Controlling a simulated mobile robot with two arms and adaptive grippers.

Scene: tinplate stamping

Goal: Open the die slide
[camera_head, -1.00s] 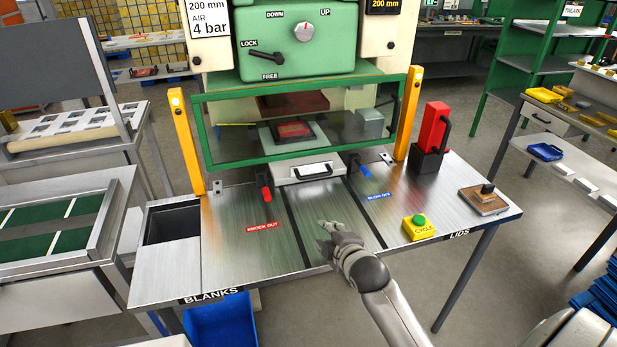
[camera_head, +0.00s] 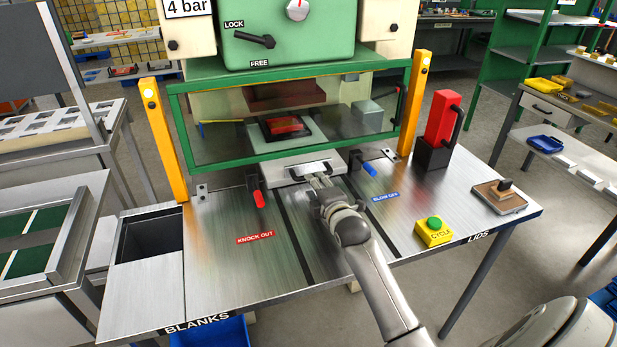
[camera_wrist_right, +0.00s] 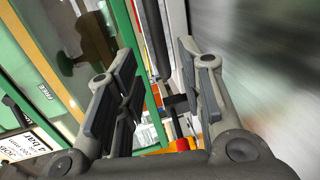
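Behind the clear guard, a red and black die (camera_head: 286,128) sits on a grey plate inside the press. My right gripper (camera_head: 319,183) is just in front of the handle, with its tips close to it; I cannot tell whether they touch. In the right wrist view the gripper's fingers (camera_wrist_right: 162,95) stand apart, so it is open. Which dark bar there is the handle is unclear. My left gripper is not in view.
A red lever (camera_head: 259,199) and a blue lever (camera_head: 369,169) flank the slide. A yellow box with the green cycle button (camera_head: 434,230) and a red tool in a black holder (camera_head: 437,130) stand on the right. The metal table top (camera_head: 225,265) in front is mostly clear.

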